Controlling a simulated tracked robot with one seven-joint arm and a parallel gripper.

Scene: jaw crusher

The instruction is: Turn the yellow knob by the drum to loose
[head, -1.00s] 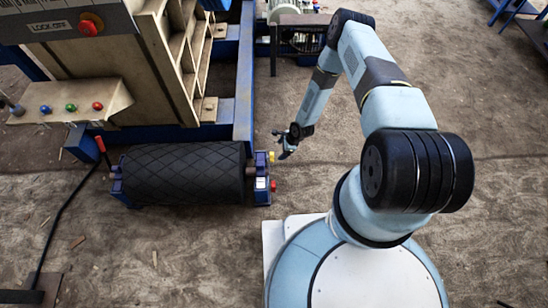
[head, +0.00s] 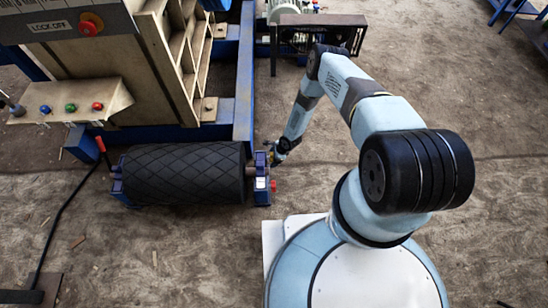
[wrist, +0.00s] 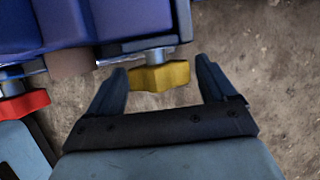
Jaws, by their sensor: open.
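The yellow knob (wrist: 160,76) sits on a short metal stem at the blue end bracket (wrist: 95,20) of the drum. In the wrist view it lies between the two fingers of my gripper (wrist: 160,88), near their tips, with a gap on the right and the left finger very close to it. My gripper is open. In the head view my gripper (head: 274,154) is at the right end of the black drum (head: 185,173), and the knob is mostly hidden behind it. How far the knob is turned I cannot tell.
A red knob (wrist: 24,106) is on the same bracket, left of my gripper; it also shows in the head view (head: 273,185). A red-tipped lever (head: 101,145) stands at the drum's left end. The ground right of the bracket is clear.

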